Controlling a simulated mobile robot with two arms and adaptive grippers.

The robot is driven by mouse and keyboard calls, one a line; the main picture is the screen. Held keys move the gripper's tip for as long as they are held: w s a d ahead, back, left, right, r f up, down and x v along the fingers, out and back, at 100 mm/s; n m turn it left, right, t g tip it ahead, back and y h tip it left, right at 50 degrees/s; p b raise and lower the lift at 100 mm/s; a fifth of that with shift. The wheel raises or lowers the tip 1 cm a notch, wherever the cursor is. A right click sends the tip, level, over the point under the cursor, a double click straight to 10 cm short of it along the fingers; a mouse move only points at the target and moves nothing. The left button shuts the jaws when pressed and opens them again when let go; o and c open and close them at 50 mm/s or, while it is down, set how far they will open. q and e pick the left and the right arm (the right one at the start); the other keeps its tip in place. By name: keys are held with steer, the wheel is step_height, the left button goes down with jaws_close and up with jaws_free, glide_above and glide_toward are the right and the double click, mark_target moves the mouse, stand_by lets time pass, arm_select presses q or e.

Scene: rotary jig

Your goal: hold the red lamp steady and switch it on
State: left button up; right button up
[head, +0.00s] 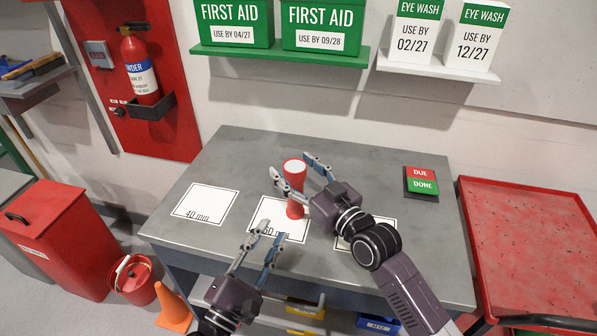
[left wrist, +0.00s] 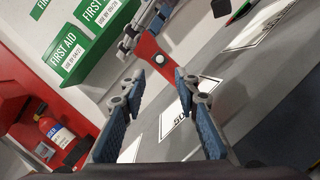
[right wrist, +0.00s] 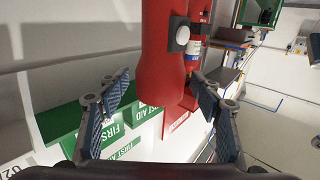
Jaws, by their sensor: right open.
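The red lamp (head: 295,210) stands upright on the bench by the middle white card, its flared head with a pale top uppermost. Its round pale button shows on its side in the left wrist view (left wrist: 161,59) and the right wrist view (right wrist: 182,38). My right gripper (head: 289,165) is open, its fingers on either side of the lamp near its upper part; one finger crosses in front of it. I cannot tell whether they touch it. My left gripper (head: 271,232) is open and empty, lower and nearer, pointing toward the lamp, apart from it.
The grey bench (head: 235,155) carries a 40 mm card (head: 205,203), a middle card (head: 266,211) and a third card partly under my right arm. A DUE/DONE block (head: 421,182) lies at right. A red tray (head: 530,235) stands beyond the bench's right edge.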

arm_select(q)
steer(key=shift+c, duration=0.3)
arm_select(e)
steer(key=c, duration=1.3)
arm_select(q)
jaws_close()
steer(key=shift+r, duration=0.1)
